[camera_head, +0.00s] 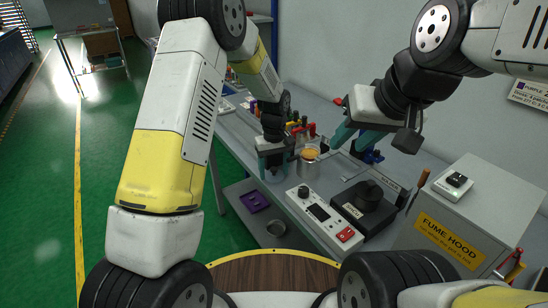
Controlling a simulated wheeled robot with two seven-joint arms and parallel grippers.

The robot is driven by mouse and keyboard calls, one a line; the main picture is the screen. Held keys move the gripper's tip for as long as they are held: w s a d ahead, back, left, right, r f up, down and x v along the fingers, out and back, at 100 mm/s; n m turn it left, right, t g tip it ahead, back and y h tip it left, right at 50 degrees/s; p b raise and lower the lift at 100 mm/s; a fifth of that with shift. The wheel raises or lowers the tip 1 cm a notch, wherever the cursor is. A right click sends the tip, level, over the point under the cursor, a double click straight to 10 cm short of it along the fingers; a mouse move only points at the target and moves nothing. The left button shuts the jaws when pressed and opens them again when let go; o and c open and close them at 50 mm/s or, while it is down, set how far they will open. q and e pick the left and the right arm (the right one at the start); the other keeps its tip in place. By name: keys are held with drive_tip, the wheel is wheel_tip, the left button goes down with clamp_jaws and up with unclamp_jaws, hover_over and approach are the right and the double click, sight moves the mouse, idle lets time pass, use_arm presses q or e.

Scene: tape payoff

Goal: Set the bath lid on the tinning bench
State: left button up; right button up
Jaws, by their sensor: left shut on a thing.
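The tinning bench (235,150) is a grey table along the wall. A black unit with a round, knobbed top, apparently the bath with its lid (369,193), sits on its near right part. My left gripper (272,172) has teal fingers and points down at the bench's left side, left of a jar with an orange top. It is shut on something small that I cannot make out. My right gripper (375,142) is above the bench's back, behind the black unit and apart from it. Its teal fingers are spread, with nothing seen between them.
The orange-topped jar (309,157) stands between the grippers. A white control box (322,215) with a red switch lies left of the black unit. The fume hood cabinet (465,215) blocks the right.

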use_arm(q)
drive_tip(key=shift+f, duration=0.3)
drive_tip(key=o, duration=1.4)
drive_tip(key=shift+o, duration=1.2)
drive_tip(key=shift+r, duration=0.1)
drive_tip(key=shift+r, duration=3.4)
drive_tip(key=shift+r, duration=0.15)
